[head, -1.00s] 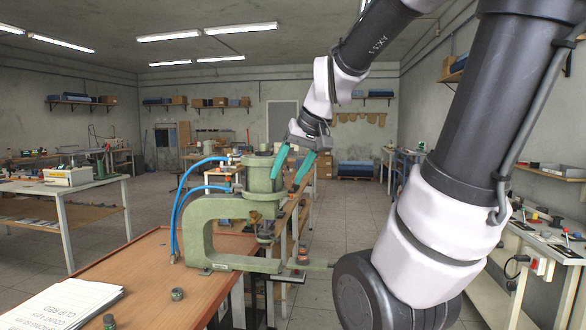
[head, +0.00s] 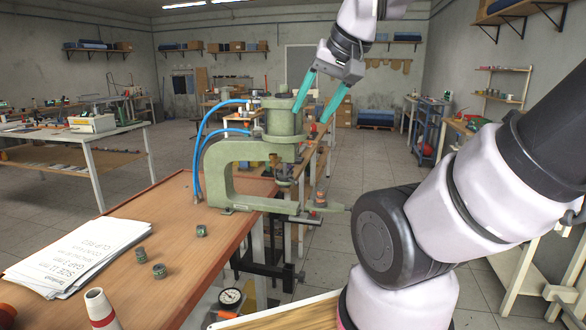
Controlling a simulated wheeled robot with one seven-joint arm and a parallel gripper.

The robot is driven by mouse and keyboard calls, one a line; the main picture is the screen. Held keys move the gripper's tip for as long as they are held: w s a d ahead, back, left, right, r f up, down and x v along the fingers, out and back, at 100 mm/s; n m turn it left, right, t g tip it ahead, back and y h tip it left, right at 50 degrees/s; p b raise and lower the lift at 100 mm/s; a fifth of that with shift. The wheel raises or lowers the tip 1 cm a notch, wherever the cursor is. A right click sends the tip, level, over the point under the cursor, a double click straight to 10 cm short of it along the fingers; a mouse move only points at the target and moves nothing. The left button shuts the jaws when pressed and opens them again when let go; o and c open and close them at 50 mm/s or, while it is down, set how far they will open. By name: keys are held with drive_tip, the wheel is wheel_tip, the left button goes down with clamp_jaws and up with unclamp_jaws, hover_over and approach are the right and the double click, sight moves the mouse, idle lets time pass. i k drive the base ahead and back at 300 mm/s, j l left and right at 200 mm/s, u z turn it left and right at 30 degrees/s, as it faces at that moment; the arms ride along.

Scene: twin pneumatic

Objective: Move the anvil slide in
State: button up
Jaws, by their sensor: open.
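A green C-frame press (head: 232,180) with an upright cylinder (head: 283,122) stands at the far right edge of the wooden bench.
Blue hoses (head: 200,140) loop left of the press. Papers (head: 75,255), several small dark cylindrical parts and a red-and-white cone (head: 100,308) are on the bench (head: 190,265). A dial gauge (head: 230,297) sits by the bench's right side. My arm link fills the space right of the slide.

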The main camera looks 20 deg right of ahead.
sight(310, 204)
drive_tip(key=k+l, duration=0.1)
drive_tip(key=l, duration=0.3)
drive_tip(key=k+l+z, duration=0.1)
drive_tip(key=l, duration=0.35)
drive_tip(key=k+l, duration=0.15)
drive_tip(key=l, duration=0.25)
